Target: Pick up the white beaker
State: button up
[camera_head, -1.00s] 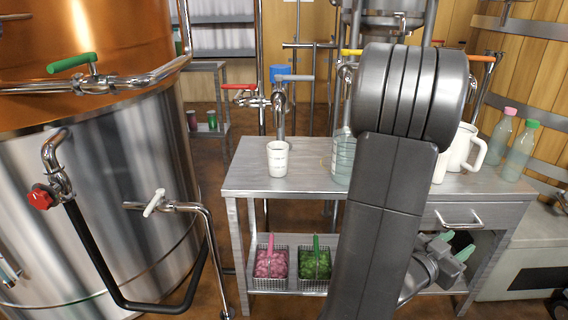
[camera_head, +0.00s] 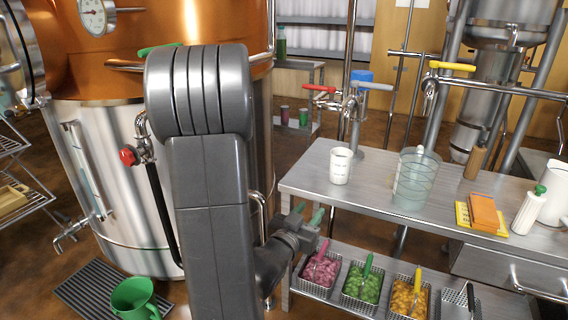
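The white beaker (camera_head: 340,167) stands upright near the left end of the steel table (camera_head: 320,185), with faint markings on its side. My gripper (camera_head: 308,215) is low, in front of the table's left end, below and to the left of the beaker. Its two green-tipped fingers are apart with nothing visible between them. It does not touch the beaker. Nothing hides the beaker.
A clear greenish jar (camera_head: 411,180) stands right of the beaker. An orange block (camera_head: 484,212), a white bottle (camera_head: 528,210) and a white jug (camera_head: 554,206) are further right. Baskets (camera_head: 362,284) sit on the lower shelf. A copper-and-steel tank (camera_head: 100,170) stands left; a green mug (camera_head: 133,297) is below.

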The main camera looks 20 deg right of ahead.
aim_at(341, 158)
jog(key=l+u, duration=0.2)
jog(key=l, duration=0.2)
jog(key=k+l+u, duration=0.1)
jog(key=l+u, duration=0.15)
jog(key=l, duration=0.2)
jog(key=k+l+u, duration=0.2)
jog(key=l, duration=0.2)
jog(key=l+u, duration=0.25)
jog(key=l, duration=0.15)
